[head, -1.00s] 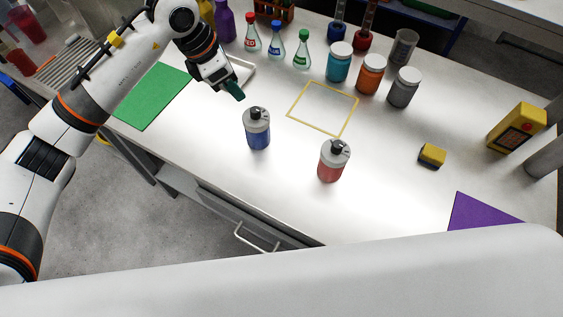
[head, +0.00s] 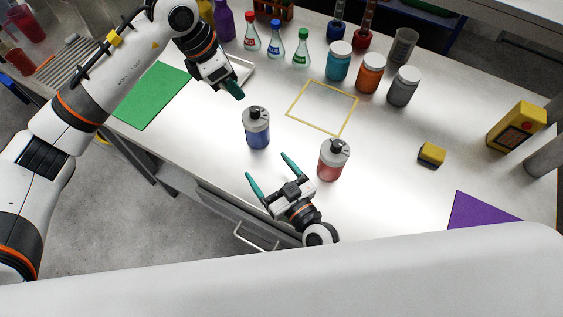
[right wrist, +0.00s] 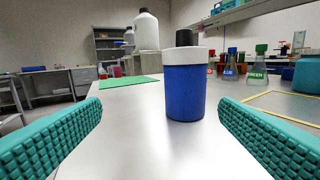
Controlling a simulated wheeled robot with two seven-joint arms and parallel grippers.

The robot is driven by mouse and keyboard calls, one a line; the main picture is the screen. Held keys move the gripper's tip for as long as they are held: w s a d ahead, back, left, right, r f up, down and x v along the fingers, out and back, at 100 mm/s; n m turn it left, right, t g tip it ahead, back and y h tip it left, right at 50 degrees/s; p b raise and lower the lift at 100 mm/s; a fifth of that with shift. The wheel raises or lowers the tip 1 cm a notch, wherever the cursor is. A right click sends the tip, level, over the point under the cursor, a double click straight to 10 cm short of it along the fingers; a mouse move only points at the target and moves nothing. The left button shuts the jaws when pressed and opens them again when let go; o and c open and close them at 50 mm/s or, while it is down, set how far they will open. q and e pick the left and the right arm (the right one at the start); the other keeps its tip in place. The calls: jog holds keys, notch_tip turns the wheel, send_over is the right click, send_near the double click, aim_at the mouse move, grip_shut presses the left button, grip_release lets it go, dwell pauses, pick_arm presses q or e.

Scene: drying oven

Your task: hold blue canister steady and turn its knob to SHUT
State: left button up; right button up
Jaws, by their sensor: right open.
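The blue canister (head: 257,135) stands upright on the white bench, with a pale grey top and a black knob (head: 253,113). In the right wrist view the blue canister (right wrist: 185,95) stands ahead between the fingers, and its black knob (right wrist: 187,38) shows on top. The knob's setting is not readable. My right gripper (head: 267,166) is open and empty, its fingers pointing at the canister from the near side, apart from it. My left gripper (head: 234,89) is up and behind the canister to the left, clear of it; its finger gap is not clear to see.
A red canister (head: 331,162) of the same kind stands just right of my right gripper. A yellow square outline (head: 346,131) lies behind them. Jars, including a teal one (head: 338,66), and several flasks stand at the back. A green mat (head: 150,97) lies left, a yellow block (head: 432,154) right.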

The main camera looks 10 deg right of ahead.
aim_at(263, 137)
jog(key=shift+w+d+t+h, duration=0.15)
jog(key=shift+w+d+h, duration=0.15)
jog(key=shift+w+d, duration=0.25)
jog(key=shift+w+d+t+h, duration=0.15)
jog(key=shift+w+d+h, duration=0.15)
jog(key=shift+d, duration=0.35)
jog(key=shift+w, duration=0.3)
jog(key=x, duration=1.1)
jog(key=shift+w+a, duration=0.1)
jog(key=shift+w, duration=0.1)
jog(key=c, duration=1.1)
